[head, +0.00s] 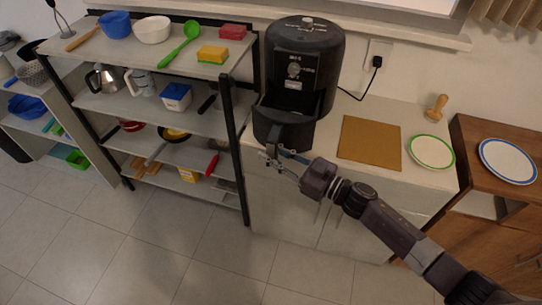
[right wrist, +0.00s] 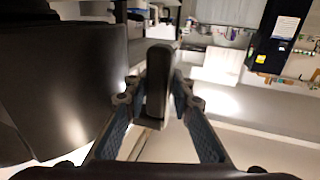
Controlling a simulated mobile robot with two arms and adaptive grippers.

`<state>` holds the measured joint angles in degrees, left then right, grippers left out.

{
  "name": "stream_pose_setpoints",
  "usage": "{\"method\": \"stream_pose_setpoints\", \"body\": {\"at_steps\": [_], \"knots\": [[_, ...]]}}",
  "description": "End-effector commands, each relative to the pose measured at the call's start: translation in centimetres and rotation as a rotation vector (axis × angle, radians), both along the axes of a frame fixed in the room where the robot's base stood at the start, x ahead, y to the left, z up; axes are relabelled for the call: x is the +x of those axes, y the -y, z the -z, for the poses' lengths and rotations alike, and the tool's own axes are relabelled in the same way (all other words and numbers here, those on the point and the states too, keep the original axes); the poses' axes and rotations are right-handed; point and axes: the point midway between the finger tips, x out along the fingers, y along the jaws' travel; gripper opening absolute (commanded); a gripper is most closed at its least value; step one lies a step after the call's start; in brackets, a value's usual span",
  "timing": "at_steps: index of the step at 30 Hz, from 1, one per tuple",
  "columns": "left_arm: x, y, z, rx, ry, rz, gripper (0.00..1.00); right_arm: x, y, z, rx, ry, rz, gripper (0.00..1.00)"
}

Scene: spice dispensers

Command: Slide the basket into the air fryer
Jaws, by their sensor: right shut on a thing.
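The black air fryer (head: 312,52) stands on the white counter against the wall. Its black basket (head: 262,122) juts out at the front, partly drawn out, with the opening above it showing. The basket handle (head: 276,133) points toward me. My right gripper (head: 275,155) is shut on this handle. In the right wrist view the handle (right wrist: 158,80) stands between the two fingers (right wrist: 155,105), and the dark curved basket wall (right wrist: 75,85) fills the left side. The fingers hide part of the handle. My left gripper is not in view.
A brown board (head: 370,138), a green-rimmed plate (head: 431,151) and a wooden pestle-like thing (head: 436,108) are on the counter to the right. A black-framed shelf (head: 233,140) with kitchenware stands close on the left. The floor in front is clear.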

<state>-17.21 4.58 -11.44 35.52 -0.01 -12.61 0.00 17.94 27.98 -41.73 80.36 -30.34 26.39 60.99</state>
Motion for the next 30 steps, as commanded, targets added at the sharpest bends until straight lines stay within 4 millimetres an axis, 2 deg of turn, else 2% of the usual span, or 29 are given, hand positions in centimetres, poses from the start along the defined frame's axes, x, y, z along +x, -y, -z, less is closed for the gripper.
{"method": "stream_pose_setpoints", "body": {"at_steps": [30], "knots": [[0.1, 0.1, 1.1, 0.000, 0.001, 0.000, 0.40, 2.9, 0.9, -0.2, 0.000, 0.007, -0.001, 0.00]]}}
